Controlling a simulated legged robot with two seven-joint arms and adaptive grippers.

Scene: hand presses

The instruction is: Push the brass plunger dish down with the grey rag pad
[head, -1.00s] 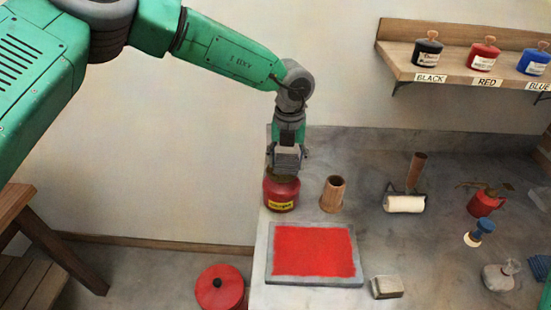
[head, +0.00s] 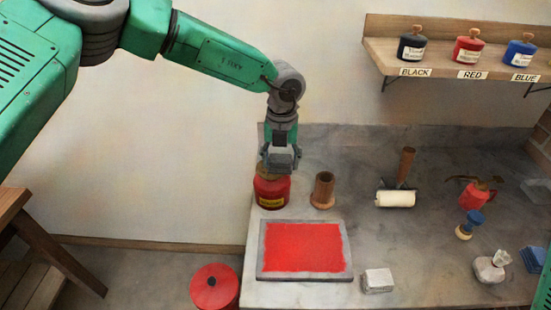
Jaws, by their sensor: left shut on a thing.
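The red plunger can (head: 271,191) with a yellow label stands at the bench's back left corner. Its brass dish (head: 265,171) shows as a brownish rim on top, partly covered by my gripper. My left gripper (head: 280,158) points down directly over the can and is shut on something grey. This looks like the grey rag pad, but it blends with the grey fingers. It is at or just above the dish; I cannot tell whether they touch. My right gripper is out of view.
A framed red pad (head: 346,262) lies in front. A shelf (head: 455,68) holds labelled jars.

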